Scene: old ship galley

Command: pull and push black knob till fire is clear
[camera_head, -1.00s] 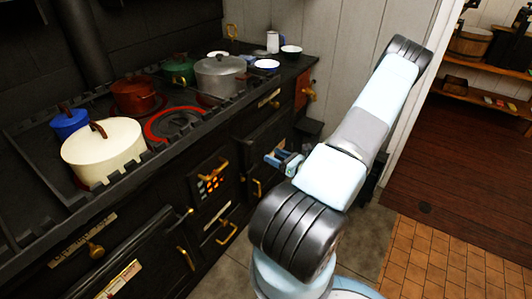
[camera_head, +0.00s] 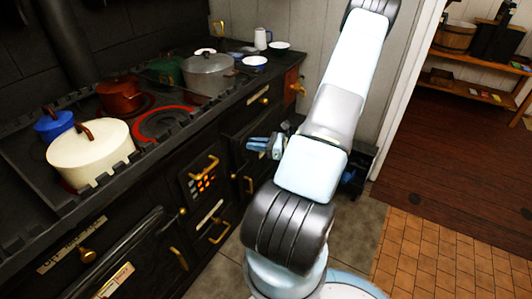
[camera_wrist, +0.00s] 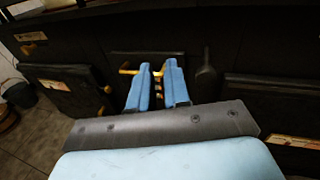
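The fire shows as small orange glowing slots in a dark grate (camera_head: 203,183) on the front of the black stove (camera_head: 150,215). Glowing slots also show between my fingers in the wrist view (camera_wrist: 159,86). My gripper (camera_head: 264,146) is in front of the stove, to the right of the grate in the head view. In the wrist view, my gripper (camera_wrist: 158,64) points at the stove front, its two blue fingers apart with nothing between them. A dark, rounded shape (camera_wrist: 206,75) right of the fingers may be the black knob; I cannot tell for sure.
Brass handles (camera_head: 206,167) stick out from the stove front. A cream pot (camera_head: 90,155), a red pot (camera_head: 120,96) and a grey pot (camera_head: 208,76) stand on top, near a red-glowing hotplate (camera_head: 165,122). Tiled floor (camera_head: 425,255) is clear at right.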

